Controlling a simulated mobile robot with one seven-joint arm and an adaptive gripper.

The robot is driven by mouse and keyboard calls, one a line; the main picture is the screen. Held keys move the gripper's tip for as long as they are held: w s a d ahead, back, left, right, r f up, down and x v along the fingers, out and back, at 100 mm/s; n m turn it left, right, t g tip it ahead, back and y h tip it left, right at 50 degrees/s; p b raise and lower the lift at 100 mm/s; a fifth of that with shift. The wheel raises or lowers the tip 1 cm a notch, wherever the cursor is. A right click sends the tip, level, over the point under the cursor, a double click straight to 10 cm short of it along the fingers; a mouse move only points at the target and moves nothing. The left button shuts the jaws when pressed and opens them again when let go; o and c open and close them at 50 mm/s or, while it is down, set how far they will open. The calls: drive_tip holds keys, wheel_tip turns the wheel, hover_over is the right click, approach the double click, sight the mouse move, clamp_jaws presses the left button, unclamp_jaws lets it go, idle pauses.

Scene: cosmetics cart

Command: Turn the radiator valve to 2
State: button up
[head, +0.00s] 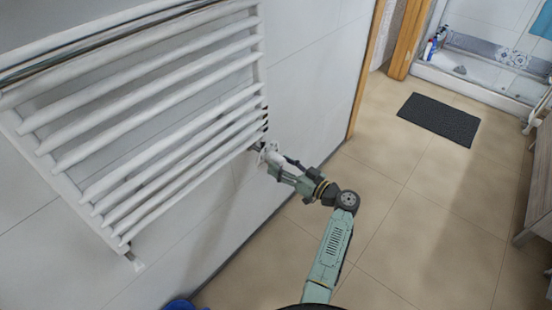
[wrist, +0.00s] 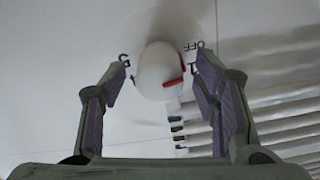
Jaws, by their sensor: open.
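The radiator valve (wrist: 160,70) is a white rounded knob in the middle of the wrist view, with red marks on its right side. Dark markings stand around it: one like a 5 at its left, upside-down OFF at upper right and one like a 1 below that. The red marks lie near the right-hand markings; the exact setting is unclear. My gripper (wrist: 159,76) is open, with one finger on each side of the knob. Whether the fingers touch it is unclear. In the head view my gripper (head: 269,160) is at the radiator's lower right corner, largely covering the valve.
The white radiator (head: 262,60) with several bars hangs on the tiled wall, close to my gripper. A small white fitting (head: 135,262) sits at its lower left corner. A blue object (head: 180,304) is at the bottom edge. A dark mat (head: 439,119) lies on open floor.

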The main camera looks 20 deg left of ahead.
drive_tip(key=shift+x, duration=1.4)
drive_tip(key=shift+c, duration=0.3)
drive_tip(key=c, duration=1.1)
